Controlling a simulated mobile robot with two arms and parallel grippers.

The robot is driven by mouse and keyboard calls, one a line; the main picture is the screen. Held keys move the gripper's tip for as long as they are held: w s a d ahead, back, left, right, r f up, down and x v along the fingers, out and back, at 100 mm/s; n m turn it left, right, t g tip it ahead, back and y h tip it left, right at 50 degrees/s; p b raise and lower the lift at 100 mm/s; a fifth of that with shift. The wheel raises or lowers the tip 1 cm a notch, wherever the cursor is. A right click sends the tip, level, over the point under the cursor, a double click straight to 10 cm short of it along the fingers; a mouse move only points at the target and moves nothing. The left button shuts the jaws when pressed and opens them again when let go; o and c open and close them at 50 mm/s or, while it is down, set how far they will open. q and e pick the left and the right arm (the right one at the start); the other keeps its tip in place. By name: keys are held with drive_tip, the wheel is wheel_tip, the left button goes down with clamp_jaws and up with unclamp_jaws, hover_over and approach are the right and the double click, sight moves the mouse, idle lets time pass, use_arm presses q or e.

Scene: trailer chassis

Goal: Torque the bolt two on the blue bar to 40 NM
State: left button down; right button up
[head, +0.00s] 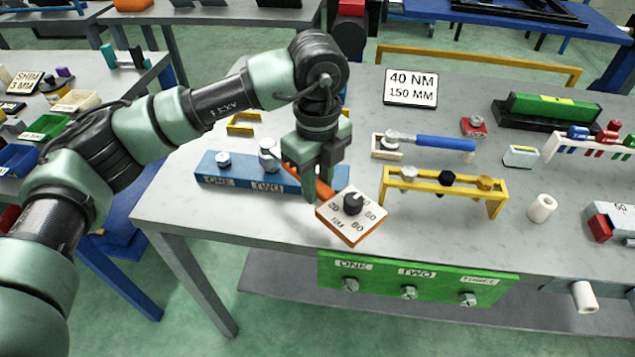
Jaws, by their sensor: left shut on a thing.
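The blue bar (235,181) lies on the grey table, with the labels ONE and TWO on its front. A bolt head (223,159) stands above ONE. A taller grey round piece (268,155) stands above TWO; I cannot tell whether it is only the bolt or has a socket on it. My left gripper (312,190) points down at the bar's right end, shut on an orange-handled tool (322,188). Its fingers hide part of the tool. A white-faced orange dial box (338,220) marked NM, with a black knob, is right beside the fingers. My right gripper is out of view.
A sign (411,87) reads 40 NM, 150 MM. A blue-handled tool (445,142) lies behind a yellow rack (440,190) holding several bits. A green panel (385,285) with three bolts hangs at the table's front.

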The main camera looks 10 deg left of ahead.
use_arm(q)
drive_tip(key=shift+f+b, duration=0.7)
idle(0.5)
idle(0.3)
drive_tip(key=c, duration=1.7)
unclamp_jaws()
drive_tip(key=shift+c, duration=0.2)
clamp_jaws()
